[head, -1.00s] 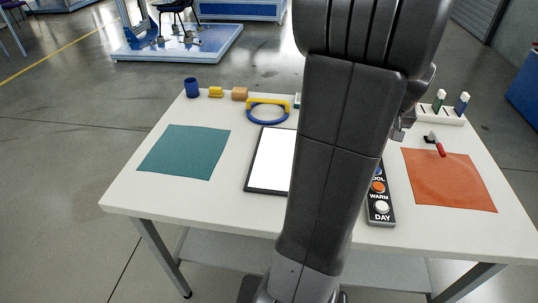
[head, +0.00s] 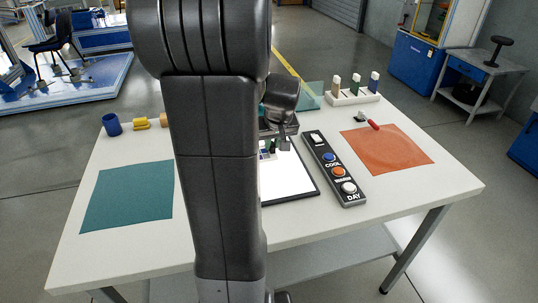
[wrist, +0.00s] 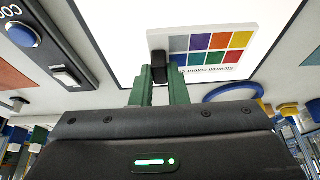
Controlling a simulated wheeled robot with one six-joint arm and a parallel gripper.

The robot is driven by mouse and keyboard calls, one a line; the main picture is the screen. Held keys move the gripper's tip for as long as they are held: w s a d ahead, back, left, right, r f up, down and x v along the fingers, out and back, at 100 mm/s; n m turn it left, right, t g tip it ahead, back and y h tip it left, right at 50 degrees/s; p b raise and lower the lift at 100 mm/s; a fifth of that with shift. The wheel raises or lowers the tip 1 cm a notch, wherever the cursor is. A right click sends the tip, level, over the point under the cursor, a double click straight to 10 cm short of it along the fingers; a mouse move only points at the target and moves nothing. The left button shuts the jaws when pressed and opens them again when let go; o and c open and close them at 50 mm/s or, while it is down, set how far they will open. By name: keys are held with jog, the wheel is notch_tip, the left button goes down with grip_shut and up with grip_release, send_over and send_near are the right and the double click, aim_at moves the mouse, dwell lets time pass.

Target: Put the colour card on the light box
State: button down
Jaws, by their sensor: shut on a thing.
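The colour card (wrist: 212,48) is white with two rows of colour patches and a line of print, seen upside down in the wrist view. My gripper (wrist: 161,82) has green fingers shut on the card's dark tab. The light box (head: 287,180) is a lit white panel in a dark frame; its panel also fills much of the wrist view (wrist: 120,30). The card is over the panel in both views, near its far end in the head view (head: 268,153). I cannot tell whether it touches the panel. My arm hides the light box's left part in the head view.
A button strip (head: 335,168) stands right of the light box. An orange mat (head: 388,150) lies farther right, a teal mat (head: 128,197) at left. A blue ring (wrist: 233,90) is near the card in the wrist view.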

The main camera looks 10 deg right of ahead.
jog(key=shift+f, duration=1.95)
jog(key=shift+f, duration=0.15)
jog(key=c, duration=1.4)
grip_release()
jog(key=shift+s+r, duration=0.1)
jog(key=shift+r, duration=0.35)
jog(key=v, duration=1.1)
jog(key=shift+s+r+p, duration=0.2)
jog(key=shift+p, duration=0.1)
